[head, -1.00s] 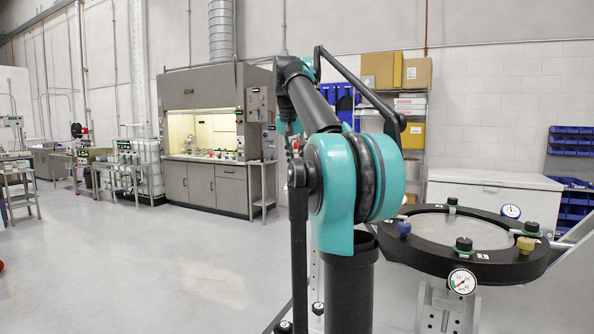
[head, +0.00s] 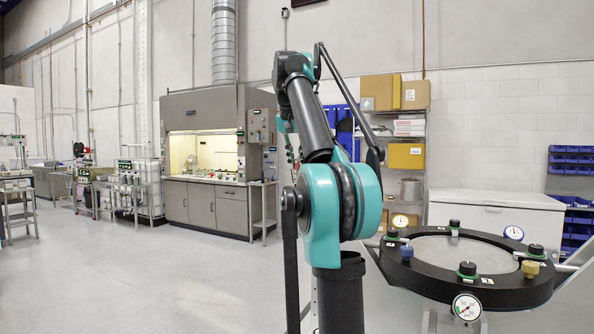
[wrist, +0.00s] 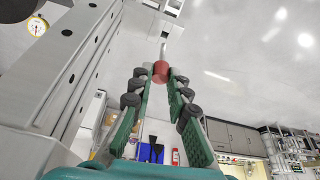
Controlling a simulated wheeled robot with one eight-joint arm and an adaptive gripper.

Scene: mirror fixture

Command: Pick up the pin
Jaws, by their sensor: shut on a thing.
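In the wrist view my gripper (wrist: 160,80) has green fingers with dark pads. Its tips are closed on a pin with a red part (wrist: 160,71) and a thin pale shaft (wrist: 163,49) beyond it. Just above the shaft in the picture is a pale metal fixture part (wrist: 172,8); I cannot tell whether they touch. In the head view my teal and black arm stands in front, and neither the gripper nor the pin can be made out.
The black mirror ring (head: 408,277) with knobs and gauges stands right of my arm. In the wrist view a pale metal bracket (wrist: 60,75) runs close along the left, with a gauge (wrist: 37,26) above. A white chest (head: 490,205) stands behind the ring. Open floor (head: 150,270) lies left.

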